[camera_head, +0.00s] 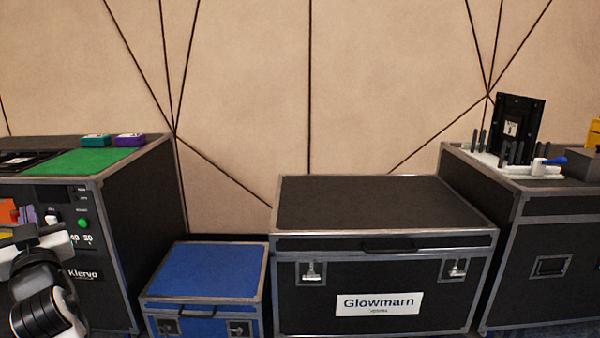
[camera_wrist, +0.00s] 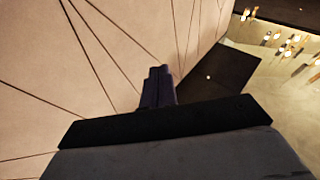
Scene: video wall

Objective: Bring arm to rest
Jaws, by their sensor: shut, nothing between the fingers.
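My gripper (camera_wrist: 158,72) shows in the wrist view with its two dark fingers together and nothing between them. It points at open space, with the beige wall behind it and lamps to the right. In the head view, part of my arm (camera_head: 45,295) is at the lower left, in front of the black case with the green top. I cannot make out the fingertips there.
A black case with a green mat (camera_head: 95,161) stands at the left. A low blue case (camera_head: 207,270) and a black Glowmarn case (camera_head: 370,205), its top bare, stand in the middle. A black case (camera_head: 545,235) at the right bears a dark panel (camera_head: 512,128) and tools.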

